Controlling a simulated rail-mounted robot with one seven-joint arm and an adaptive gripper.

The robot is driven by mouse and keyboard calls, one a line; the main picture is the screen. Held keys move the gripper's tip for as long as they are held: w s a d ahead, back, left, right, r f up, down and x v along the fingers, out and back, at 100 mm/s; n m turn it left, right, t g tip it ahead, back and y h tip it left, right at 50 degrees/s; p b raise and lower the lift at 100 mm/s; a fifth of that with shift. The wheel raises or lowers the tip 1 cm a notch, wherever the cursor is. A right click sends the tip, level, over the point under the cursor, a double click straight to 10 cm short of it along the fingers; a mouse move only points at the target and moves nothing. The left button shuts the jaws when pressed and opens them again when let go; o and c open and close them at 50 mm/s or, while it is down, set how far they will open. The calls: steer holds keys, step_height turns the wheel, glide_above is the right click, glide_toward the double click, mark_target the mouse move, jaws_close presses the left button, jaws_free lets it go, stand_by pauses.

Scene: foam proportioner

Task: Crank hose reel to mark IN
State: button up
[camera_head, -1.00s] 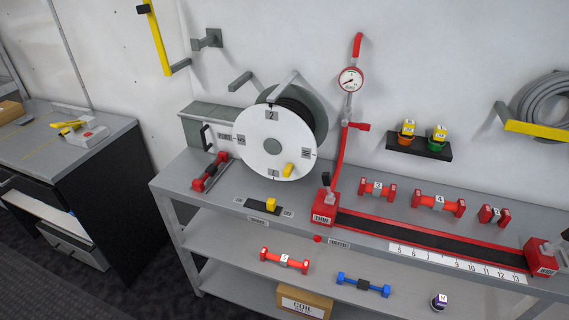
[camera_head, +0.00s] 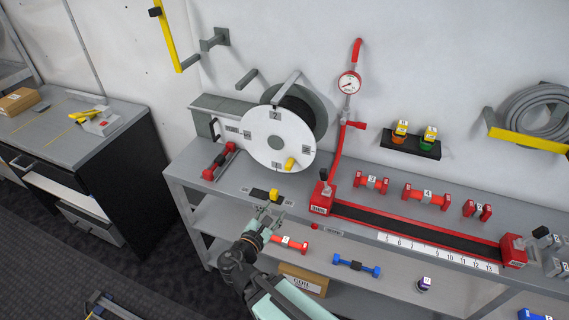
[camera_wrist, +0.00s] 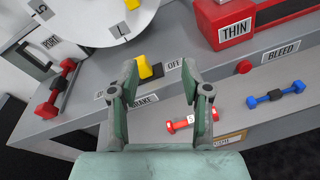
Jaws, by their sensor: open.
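The hose reel (camera_head: 262,133) is a white disc with small marks around its face and dark hose wound behind it. Its yellow crank knob (camera_head: 290,163) sticks out at the lower right of the disc; the marks are too small to read surely. In the wrist view the reel's lower edge (camera_wrist: 85,22) and knob (camera_wrist: 131,4) show at the top. A yellow brake switch (camera_head: 273,194) sits on a black plate below the reel, beside an OFF label in the wrist view. My gripper (camera_head: 266,212) is open and empty, in front of the bench edge, just below the brake switch and apart from the knob.
A red THIN block (camera_head: 322,198) and long red-edged channel (camera_head: 415,228) lie right of the reel. A red-and-grey fitting (camera_head: 219,161) lies left. The lower shelf holds a red fitting (camera_head: 289,243) and a blue one (camera_head: 356,265). A red pipe with a gauge (camera_head: 349,83) rises behind.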

step_height(320, 180, up, 3)
steer(key=a+n+t, duration=0.1)
steer(key=n+t, duration=0.1)
steer(key=n, duration=0.2)
steer(key=b, duration=1.2)
glide_toward(287, 169)
steer(key=shift+n+y, duration=0.3)
steer(key=shift+n, duration=0.2)
steer(key=p+x, duration=0.3)
steer(key=x, duration=0.7)
steer(key=shift+d, duration=0.1)
steer(key=shift+x, duration=0.8)
jaws_close()
